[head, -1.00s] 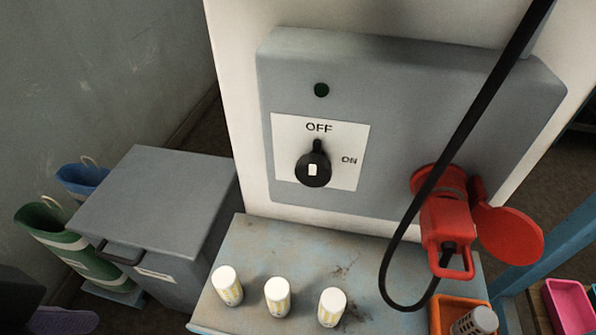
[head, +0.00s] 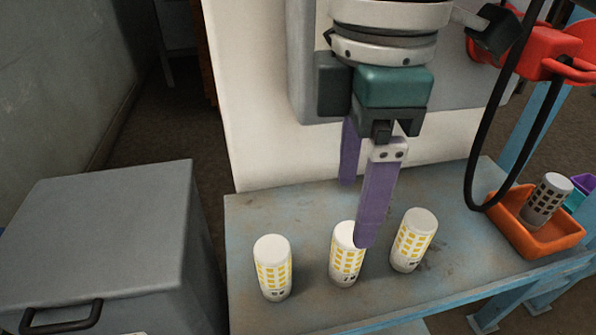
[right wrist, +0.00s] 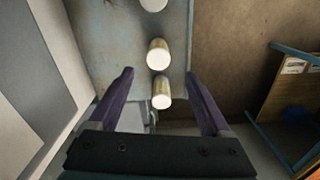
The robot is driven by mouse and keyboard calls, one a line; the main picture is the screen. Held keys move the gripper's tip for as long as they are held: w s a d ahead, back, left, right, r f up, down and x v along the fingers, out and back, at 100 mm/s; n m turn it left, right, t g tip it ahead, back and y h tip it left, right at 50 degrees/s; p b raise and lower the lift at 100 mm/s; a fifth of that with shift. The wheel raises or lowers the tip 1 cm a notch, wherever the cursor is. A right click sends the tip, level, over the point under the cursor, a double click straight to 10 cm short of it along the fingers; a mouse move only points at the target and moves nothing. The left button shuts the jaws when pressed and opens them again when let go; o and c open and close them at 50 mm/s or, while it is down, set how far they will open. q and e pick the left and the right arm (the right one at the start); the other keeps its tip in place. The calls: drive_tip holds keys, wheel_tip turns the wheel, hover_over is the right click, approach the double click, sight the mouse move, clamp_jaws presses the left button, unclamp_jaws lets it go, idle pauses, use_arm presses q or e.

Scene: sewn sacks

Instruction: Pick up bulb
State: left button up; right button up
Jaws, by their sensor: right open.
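Three white bulbs with yellow patches stand upright in a row on a worn blue-grey shelf (head: 300,205): a left bulb (head: 272,268), a middle bulb (head: 344,262) and a right bulb (head: 409,245). My right gripper (head: 357,213) comes down from above, open, its purple fingers pointing down; the nearer finger overlaps part of the middle bulb in the head view. In the right wrist view, two bulbs (right wrist: 158,54) (right wrist: 162,92) appear between the open fingers (right wrist: 160,76); contact cannot be told. A third bulb (right wrist: 152,4) is cut off at the top. My left gripper is not in view.
An orange tray (head: 522,240) with a darker grey-patched bulb (head: 546,200) is at the shelf's right end. A black cable (head: 478,135) hangs from above near a red plug (head: 545,55). A grey lidded bin (head: 100,235) stands left of the shelf.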

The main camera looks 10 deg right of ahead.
sight(351, 234)
drive_tip(key=f, duration=0.4)
drive_tip(key=f+b, duration=0.1)
drive_tip(key=f, duration=0.3)
drive_tip(key=shift+w+d+f, duration=0.1)
drive_tip(key=shift+d+f, duration=0.1)
drive_tip(key=shift+c, duration=0.3)
clamp_jaws()
